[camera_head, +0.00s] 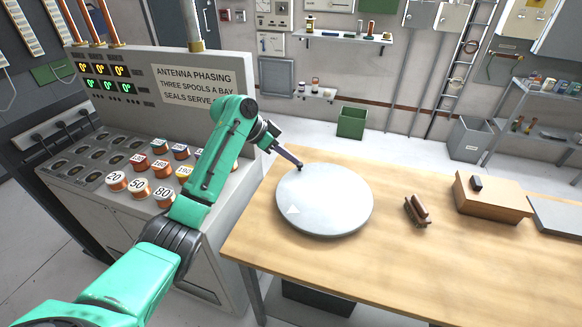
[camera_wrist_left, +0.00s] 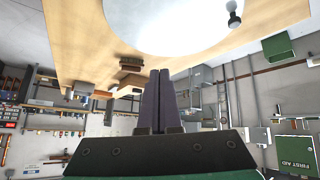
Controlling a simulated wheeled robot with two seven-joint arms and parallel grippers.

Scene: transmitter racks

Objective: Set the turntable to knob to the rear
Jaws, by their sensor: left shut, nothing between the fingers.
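The turntable (camera_head: 335,200) is a round light-grey disc on the wooden table, with a pale triangle mark (camera_head: 293,210) on its left front part. Its small dark knob (camera_head: 299,168) is at the rear-left rim, by my left fingertips. My left gripper (camera_head: 296,162) reaches in from the left to that rim, fingers closed and empty. In the left wrist view, the turntable (camera_wrist_left: 170,25) fills the top and the knob (camera_wrist_left: 234,18) stands to the right of the shut fingers (camera_wrist_left: 160,72), apart from them in the picture. Contact cannot be told. My right gripper is not in view.
On the table (camera_head: 400,270), a brown wooden-handled object (camera_head: 417,211) and a wooden box (camera_head: 492,198) lie right of the turntable. The antenna phasing console (camera_head: 192,88) with several numbered spools stands left of it. A green bin (camera_head: 351,122) is on the floor behind.

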